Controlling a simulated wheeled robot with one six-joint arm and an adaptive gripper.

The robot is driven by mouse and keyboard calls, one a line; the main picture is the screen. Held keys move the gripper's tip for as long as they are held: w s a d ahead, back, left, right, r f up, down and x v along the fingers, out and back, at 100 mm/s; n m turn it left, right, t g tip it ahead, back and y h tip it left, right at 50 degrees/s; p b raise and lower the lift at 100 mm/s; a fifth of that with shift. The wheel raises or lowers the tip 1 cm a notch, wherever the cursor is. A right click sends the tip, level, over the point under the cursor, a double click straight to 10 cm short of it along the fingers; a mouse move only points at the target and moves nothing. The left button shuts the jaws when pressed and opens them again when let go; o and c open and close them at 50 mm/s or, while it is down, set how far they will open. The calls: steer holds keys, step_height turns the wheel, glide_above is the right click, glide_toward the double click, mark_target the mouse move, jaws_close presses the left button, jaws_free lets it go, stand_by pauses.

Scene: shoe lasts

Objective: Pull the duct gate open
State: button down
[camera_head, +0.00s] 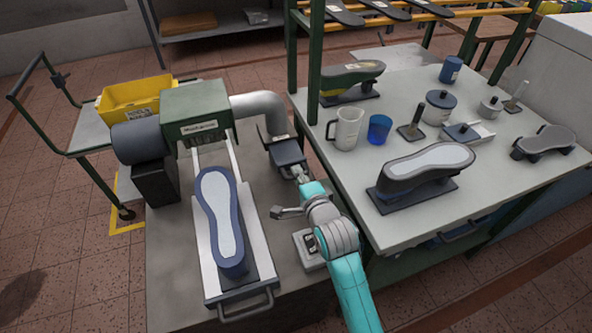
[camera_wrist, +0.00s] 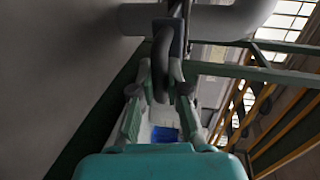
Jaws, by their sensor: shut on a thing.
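The duct gate (camera_head: 287,154) is a dark blue-grey plate below the end of the bent grey duct (camera_head: 262,104) in the head view. My gripper (camera_head: 298,174) is at the gate's near edge. In the wrist view my gripper (camera_wrist: 160,93) is shut on a dark, rounded gate handle (camera_wrist: 162,58), which stands between the fingers. The grey duct crosses the top of that view (camera_wrist: 232,20). The fingers cover part of the handle, and how far the gate is open cannot be told.
A green-hooded machine (camera_head: 198,108) and a sliding tray (camera_head: 258,252) with a blue shoe last (camera_head: 222,215) lie left of my arm. A grey table (camera_head: 420,225) with a jug (camera_head: 345,128), a blue cup (camera_head: 379,128) and a large last (camera_head: 425,168) is close on the right. A green post (camera_head: 315,62) rises beside the gate.

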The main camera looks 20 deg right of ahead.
steer(key=shift+s+f, duration=0.1)
steer(key=shift+f, duration=0.05)
steer(key=c, duration=1.2)
jaws_free()
steer(key=shift+s, duration=0.1)
steer(key=shift+o, duration=0.2)
steer(key=shift+s, duration=0.1)
steer(key=v, duration=1.2)
steer(key=s+f+n, duration=0.1)
steer(key=s, duration=0.1)
steer(key=s+f+n, duration=0.2)
steer(key=s, duration=0.1)
steer(key=s+f+n, duration=0.1)
steer(key=s+f, duration=0.1)
steer(key=s, duration=0.1)
steer(key=shift+s+n, duration=0.25)
steer(key=shift+n, duration=0.05)
steer(key=s+n, duration=1.3)
steer(key=s, duration=1.3)
steer(key=shift+g, duration=0.3)
